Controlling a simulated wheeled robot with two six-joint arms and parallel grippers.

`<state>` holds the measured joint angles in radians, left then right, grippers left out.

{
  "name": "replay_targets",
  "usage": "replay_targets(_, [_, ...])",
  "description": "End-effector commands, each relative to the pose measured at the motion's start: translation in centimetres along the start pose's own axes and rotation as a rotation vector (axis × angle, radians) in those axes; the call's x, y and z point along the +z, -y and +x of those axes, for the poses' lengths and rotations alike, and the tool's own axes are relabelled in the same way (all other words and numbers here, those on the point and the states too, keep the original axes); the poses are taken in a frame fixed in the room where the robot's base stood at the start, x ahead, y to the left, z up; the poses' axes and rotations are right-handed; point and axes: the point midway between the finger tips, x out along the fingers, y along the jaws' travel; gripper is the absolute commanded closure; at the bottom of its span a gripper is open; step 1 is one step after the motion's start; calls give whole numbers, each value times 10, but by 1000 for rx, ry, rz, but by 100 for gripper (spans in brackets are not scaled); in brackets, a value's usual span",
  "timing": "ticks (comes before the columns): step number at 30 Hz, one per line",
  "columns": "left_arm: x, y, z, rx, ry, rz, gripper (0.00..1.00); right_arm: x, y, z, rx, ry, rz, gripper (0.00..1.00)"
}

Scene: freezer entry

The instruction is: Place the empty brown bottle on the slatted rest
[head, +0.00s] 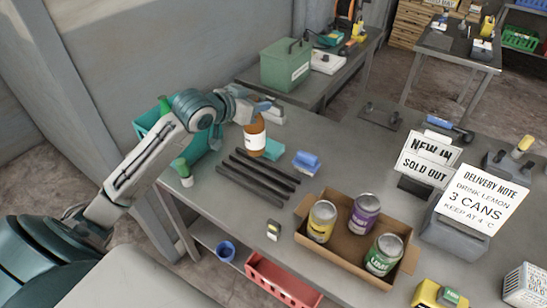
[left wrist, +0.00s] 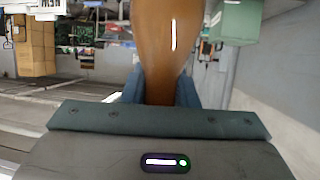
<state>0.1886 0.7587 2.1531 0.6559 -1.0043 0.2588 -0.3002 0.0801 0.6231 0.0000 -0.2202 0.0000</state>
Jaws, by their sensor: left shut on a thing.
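The brown bottle (head: 255,140) with a white label is upright in the head view, at the far end of the slatted rest (head: 258,178). The rest is a set of dark parallel bars on the grey table. My left gripper (head: 260,110) is shut on the bottle's upper part, and its fingers hide the neck. In the left wrist view the brown bottle (left wrist: 168,35) fills the top middle, between the two fingers of my left gripper (left wrist: 160,92). I cannot tell whether the bottle's base touches anything. My right gripper is not in view.
A teal crate (head: 148,122) and a green bottle (head: 182,172) stand left of the rest. A teal block (head: 275,149) and a blue item (head: 306,163) lie close right of the bottle. A cardboard box (head: 300,222) with cans is at front right.

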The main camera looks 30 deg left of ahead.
Motion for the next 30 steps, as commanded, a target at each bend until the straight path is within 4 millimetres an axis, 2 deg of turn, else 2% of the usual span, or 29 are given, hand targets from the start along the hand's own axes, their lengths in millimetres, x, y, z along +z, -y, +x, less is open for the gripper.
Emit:
replay_targets(4, [12, 0, 5, 2, 5, -4, 100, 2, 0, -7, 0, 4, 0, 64])
replay_targets(10, [46, 0, 18, 1, 5, -4, 100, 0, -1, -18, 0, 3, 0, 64])
replay_targets(17, [63, 0, 26, 0, 2, -3, 100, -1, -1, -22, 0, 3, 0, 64])
replay_targets(22, [85, 0, 35, 1, 3, -5, 100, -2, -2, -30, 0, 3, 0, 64])
replay_targets(25, [92, 0, 38, 0, 1, 0, 100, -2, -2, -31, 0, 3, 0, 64])
replay_targets(30, [92, 0, 38, 0, 0, 1, 100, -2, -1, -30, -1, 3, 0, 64])
